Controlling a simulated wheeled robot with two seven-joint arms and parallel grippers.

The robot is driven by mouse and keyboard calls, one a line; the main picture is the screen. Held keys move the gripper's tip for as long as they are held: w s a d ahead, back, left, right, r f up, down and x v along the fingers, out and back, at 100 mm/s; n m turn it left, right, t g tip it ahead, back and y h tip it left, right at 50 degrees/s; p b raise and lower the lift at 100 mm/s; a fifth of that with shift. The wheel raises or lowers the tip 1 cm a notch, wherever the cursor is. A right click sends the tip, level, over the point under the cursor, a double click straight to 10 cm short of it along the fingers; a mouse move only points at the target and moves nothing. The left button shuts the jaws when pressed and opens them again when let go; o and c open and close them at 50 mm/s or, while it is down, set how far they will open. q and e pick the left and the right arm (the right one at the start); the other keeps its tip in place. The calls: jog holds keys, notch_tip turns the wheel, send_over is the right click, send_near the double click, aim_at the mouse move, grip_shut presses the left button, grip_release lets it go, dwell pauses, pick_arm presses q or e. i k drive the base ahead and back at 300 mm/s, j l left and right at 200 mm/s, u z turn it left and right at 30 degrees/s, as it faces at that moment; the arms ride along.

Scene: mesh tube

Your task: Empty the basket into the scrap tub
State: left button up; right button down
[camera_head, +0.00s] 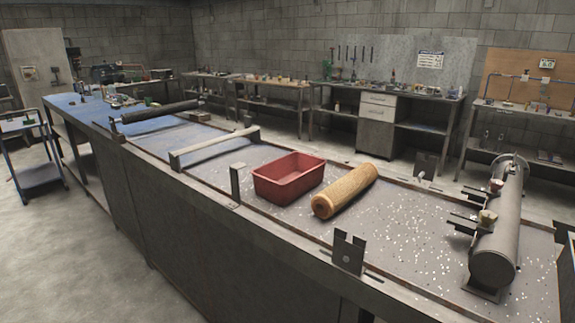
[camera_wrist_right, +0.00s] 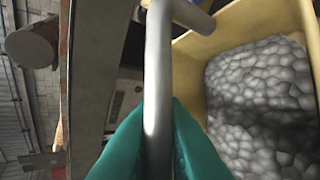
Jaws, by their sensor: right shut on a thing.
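In the right wrist view, my right gripper (camera_wrist_right: 157,140) has teal fingers shut on a smooth grey bar (camera_wrist_right: 158,75). The bar runs up the picture to a short crosspiece at the top. Whether it is the basket's handle, I cannot tell. Beside it on the right is a yellow container (camera_wrist_right: 232,24) holding many grey lumps (camera_wrist_right: 262,95); part of it is cut off by the frame. In the head view, a red tub (camera_head: 289,180) stands upright on the long bench, with no contents visible. Neither gripper shows in the head view. Nothing there is clearly the basket.
A tan roll (camera_head: 345,191) lies right of the red tub. A grey metal cylinder (camera_head: 497,230) with brackets lies at the bench's right end. Upright metal plates (camera_head: 348,252) stand along the near edge. White flecks litter the bench top (camera_head: 412,235) between roll and cylinder.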

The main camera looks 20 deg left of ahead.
aim_at(280, 181)
jog(key=j+u, duration=0.1)
jog(key=j, duration=0.6)
jog(key=j+u, duration=0.15)
jog(key=j, duration=0.55)
jog(key=i+j+u, duration=0.1)
jog(key=j, duration=0.55)
jog(key=i+j+u, duration=0.15)
jog(key=j, duration=0.55)
